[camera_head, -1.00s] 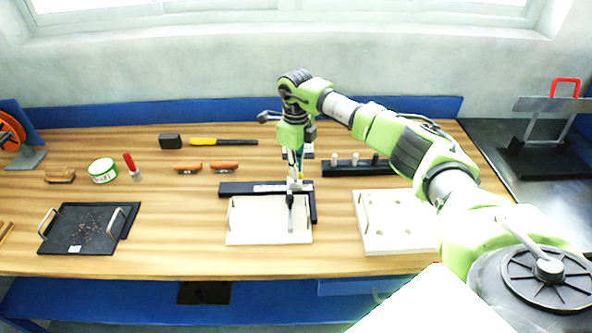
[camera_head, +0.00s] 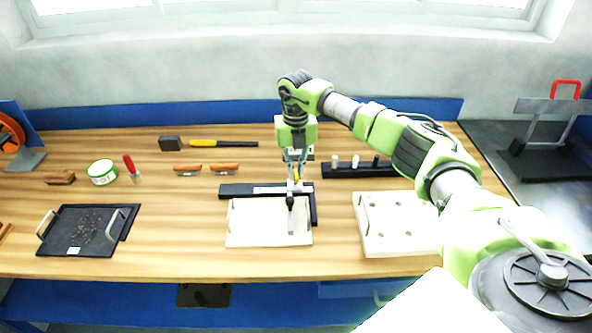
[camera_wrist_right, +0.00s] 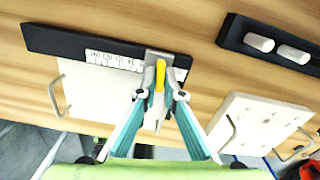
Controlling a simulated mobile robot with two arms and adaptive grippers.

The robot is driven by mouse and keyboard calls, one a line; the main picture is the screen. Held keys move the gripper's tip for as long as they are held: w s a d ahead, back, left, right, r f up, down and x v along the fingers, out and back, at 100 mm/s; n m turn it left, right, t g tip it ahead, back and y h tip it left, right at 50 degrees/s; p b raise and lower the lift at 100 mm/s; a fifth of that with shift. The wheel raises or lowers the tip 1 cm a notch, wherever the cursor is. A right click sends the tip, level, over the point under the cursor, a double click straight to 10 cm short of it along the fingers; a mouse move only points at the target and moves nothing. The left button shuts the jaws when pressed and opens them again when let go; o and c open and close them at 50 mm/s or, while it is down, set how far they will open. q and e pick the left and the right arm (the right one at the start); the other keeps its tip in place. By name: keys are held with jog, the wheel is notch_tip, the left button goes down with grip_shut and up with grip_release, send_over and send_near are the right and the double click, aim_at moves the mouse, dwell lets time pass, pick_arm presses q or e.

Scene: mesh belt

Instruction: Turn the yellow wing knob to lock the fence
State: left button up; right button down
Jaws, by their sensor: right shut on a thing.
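The yellow wing knob (camera_wrist_right: 159,77) sits on a grey metal block on the black fence (camera_wrist_right: 75,43), which has a white scale strip. In the head view the fence (camera_head: 245,189) lies along the far edge of a white board (camera_head: 262,226), and the knob shows as a small yellow patch (camera_head: 297,178). My right gripper (camera_wrist_right: 160,95) points down from above, its fingertips on both sides of the knob, shut on it. In the head view it (camera_head: 297,176) partly hides the knob. My left gripper is not in view.
A black rack with pegs (camera_head: 352,170) and a white board with holes (camera_head: 400,222) stand to the right. A black tray (camera_head: 80,243), a green-white tin (camera_head: 102,172) and orange-handled tools (camera_head: 187,169) are to the left. The wood between tray and fence is clear.

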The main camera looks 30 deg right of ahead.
aim_at(296, 173)
jog(key=shift+w+r+m, duration=0.15)
jog(key=shift+r+m, duration=0.05)
jog(key=shift+m, duration=0.6)
jog(key=shift+d, duration=0.1)
jog(key=c, duration=2.2)
grip_release()
jog(key=shift+o, duration=0.2)
jog(key=shift+f, duration=0.1)
notch_tip(296, 173, up, 12)
